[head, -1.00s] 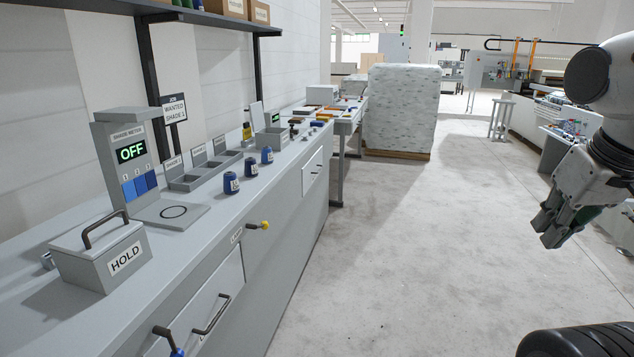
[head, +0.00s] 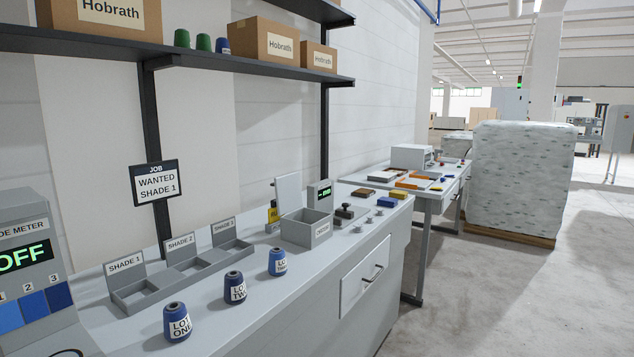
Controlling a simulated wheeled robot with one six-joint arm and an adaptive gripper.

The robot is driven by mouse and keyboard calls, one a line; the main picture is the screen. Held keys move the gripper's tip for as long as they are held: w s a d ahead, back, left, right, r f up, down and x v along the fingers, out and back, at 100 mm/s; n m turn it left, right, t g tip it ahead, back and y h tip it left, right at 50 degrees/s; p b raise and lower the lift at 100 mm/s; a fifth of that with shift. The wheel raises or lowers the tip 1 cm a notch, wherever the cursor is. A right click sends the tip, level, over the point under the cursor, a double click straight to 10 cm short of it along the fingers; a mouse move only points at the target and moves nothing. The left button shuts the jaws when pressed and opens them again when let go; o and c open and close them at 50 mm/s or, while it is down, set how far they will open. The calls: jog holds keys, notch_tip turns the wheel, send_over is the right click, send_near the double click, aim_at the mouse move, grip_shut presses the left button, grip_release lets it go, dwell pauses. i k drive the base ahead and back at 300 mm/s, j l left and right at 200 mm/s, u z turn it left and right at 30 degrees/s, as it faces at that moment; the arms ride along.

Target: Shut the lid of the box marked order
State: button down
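The grey box marked order (head: 297,236) stands on the bench, right of the shade trays. Its label on the front right face is small but seems to read ORDER. Its lid (head: 288,194) stands upright at the back, so the box is open. The inside is seen only in part, and I cannot tell whether anything lies at the bottom.
Cones marked lot one (head: 177,322), lot two (head: 235,288) and a third (head: 277,262) stand along the bench's front. Shade trays (head: 184,275) lie behind them. The shade meter (head: 30,262) is at left. A shelf (head: 200,58) hangs above.

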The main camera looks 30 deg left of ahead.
aim_at(287, 188)
jog(key=i+u, duration=0.25)
jog(key=i, duration=0.3)
jog(key=i+l+u, duration=0.25)
jog(key=i, duration=0.3)
jog(key=j, duration=0.1)
